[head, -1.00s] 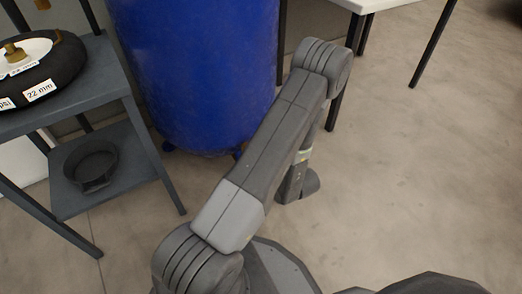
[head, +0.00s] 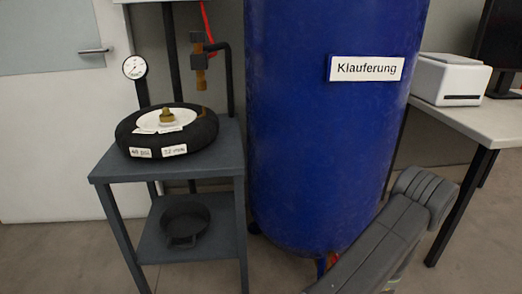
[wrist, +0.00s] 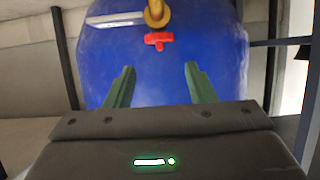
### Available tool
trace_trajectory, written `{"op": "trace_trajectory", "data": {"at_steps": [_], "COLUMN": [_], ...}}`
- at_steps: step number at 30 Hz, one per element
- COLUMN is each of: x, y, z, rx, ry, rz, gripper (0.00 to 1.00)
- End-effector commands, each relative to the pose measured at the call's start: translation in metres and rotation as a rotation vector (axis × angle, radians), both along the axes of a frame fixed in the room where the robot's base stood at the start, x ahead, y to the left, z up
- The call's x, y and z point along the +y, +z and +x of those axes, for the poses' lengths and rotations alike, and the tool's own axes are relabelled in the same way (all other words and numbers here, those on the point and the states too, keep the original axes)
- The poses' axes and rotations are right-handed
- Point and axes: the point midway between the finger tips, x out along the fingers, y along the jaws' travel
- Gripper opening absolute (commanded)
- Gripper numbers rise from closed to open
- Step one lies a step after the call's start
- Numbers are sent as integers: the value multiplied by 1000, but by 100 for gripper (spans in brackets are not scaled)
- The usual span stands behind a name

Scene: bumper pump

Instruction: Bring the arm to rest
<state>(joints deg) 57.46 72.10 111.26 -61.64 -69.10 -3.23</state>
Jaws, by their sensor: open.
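My gripper (wrist: 158,85) shows in the wrist view with its two green fingers spread apart and nothing between them. Beyond it is the blue tank (wrist: 215,60), with a red valve handle (wrist: 158,39) and a brass fitting (wrist: 157,12) past the fingertips, apart from them. In the head view, part of my arm is at the lower right, in front of the blue tank (head: 320,150). The gripper itself is not visible in the head view.
A grey shelf stand (head: 105,172) left of the tank holds a black ring-shaped bumper (head: 195,130), with a black bowl (head: 185,222) below. A gauge (head: 135,67) and a brass nozzle (head: 201,78) are behind. A white table (head: 480,118) with a printer (head: 448,80) is at right.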

Motion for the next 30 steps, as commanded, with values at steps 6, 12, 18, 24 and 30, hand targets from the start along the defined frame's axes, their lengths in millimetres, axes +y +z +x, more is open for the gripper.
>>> {"op": "trace_trajectory", "data": {"at_steps": [6, 12, 18, 24, 30], "x": [5, 7, 8, 8, 8], "y": [-19, -30, -34, -34, -34], "z": [37, 66, 80, 81, 81], "rx": [0, 0, 0, 1, 1], "ry": [5, 3, 0, -4, -4], "rz": [-2, -2, 0, 1, 1], "gripper": [50, 50, 50, 50, 50]}}
